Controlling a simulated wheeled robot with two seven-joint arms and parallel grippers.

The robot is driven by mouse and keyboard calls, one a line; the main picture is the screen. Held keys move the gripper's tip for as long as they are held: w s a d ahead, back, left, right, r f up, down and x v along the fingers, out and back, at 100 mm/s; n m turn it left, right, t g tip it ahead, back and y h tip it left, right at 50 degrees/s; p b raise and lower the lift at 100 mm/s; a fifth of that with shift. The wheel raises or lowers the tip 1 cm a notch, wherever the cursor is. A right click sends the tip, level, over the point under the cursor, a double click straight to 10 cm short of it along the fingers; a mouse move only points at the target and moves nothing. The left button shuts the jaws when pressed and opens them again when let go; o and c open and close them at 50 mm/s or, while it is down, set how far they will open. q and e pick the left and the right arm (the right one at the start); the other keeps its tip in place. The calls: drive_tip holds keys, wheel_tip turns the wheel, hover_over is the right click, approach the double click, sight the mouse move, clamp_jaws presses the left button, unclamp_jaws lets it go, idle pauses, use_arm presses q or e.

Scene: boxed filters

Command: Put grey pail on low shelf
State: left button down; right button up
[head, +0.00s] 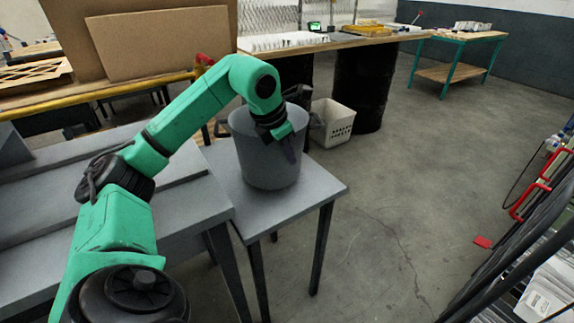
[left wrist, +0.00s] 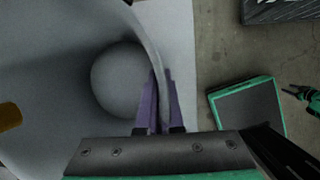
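The grey pail (head: 268,160) stands upright on a small grey table (head: 318,192), which is lower than the grey stepped bench beside it. My left gripper (head: 289,150) reaches down over the pail's near right rim. In the left wrist view the purple fingers of my left gripper (left wrist: 161,85) are close together, one on each side of the wall of the pail (left wrist: 60,60), and appear closed on it. The pail's inside looks empty where visible. A teal-framed table at the back right has a low wooden shelf (head: 448,74).
The grey stepped bench (head: 190,208) is at the left. A white basket (head: 333,122) and a black drum (head: 362,85) stand behind the pail. A black rack with red handles (head: 530,195) is at the right. The concrete floor between is mostly clear.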

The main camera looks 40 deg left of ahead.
sight(287, 166)
use_arm(q)
drive_tip(key=f, duration=0.1)
drive_tip(key=f+b, duration=0.1)
drive_tip(key=f, duration=0.1)
drive_tip(key=shift+a+f, duration=0.15)
drive_tip(key=shift+a, duration=0.2)
drive_tip(key=shift+w+f, duration=0.1)
drive_tip(key=shift+f, duration=0.1)
drive_tip(key=shift+r, duration=0.1)
use_arm(e)
drive_tip(key=w, duration=0.1)
drive_tip(key=w+a, duration=0.1)
drive_tip(key=shift+w+f, duration=0.1)
drive_tip(key=shift+w, duration=0.3)
use_arm(q)
drive_tip(key=c, duration=1.1)
unclamp_jaws()
drive_tip(key=shift+d, duration=0.1)
